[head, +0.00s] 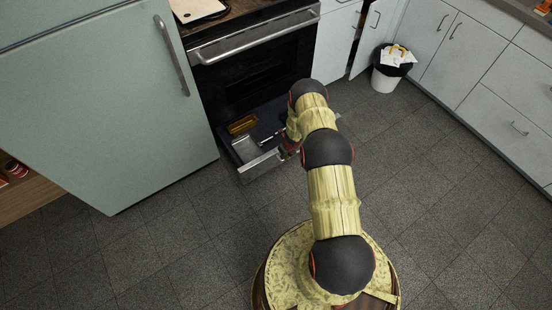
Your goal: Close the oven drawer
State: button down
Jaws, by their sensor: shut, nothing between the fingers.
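The oven drawer (258,168) is pulled out at the bottom of the stove (262,60), low above the floor. A gold-coloured pan (242,125) and a silvery tray-like item (246,150) lie inside it. My gripper (286,152) is shut and empty at the right part of the drawer's front edge. My arm hides the drawer's right end, and I cannot tell whether the fingers touch the front panel.
A green fridge (100,95) stands left of the stove. White cabinets (480,60) line the right, and one cabinet door (374,38) stands ajar. A white bin (385,78) with a black liner is beside it. The tiled floor (440,200) on the right is clear.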

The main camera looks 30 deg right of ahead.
jog(key=w+f+b, duration=0.6)
jog(key=f+b, duration=0.1)
jog(key=f, duration=0.2)
jog(key=shift+f, duration=0.25)
jog(key=shift+w+a, duration=0.15)
dwell(0.5)
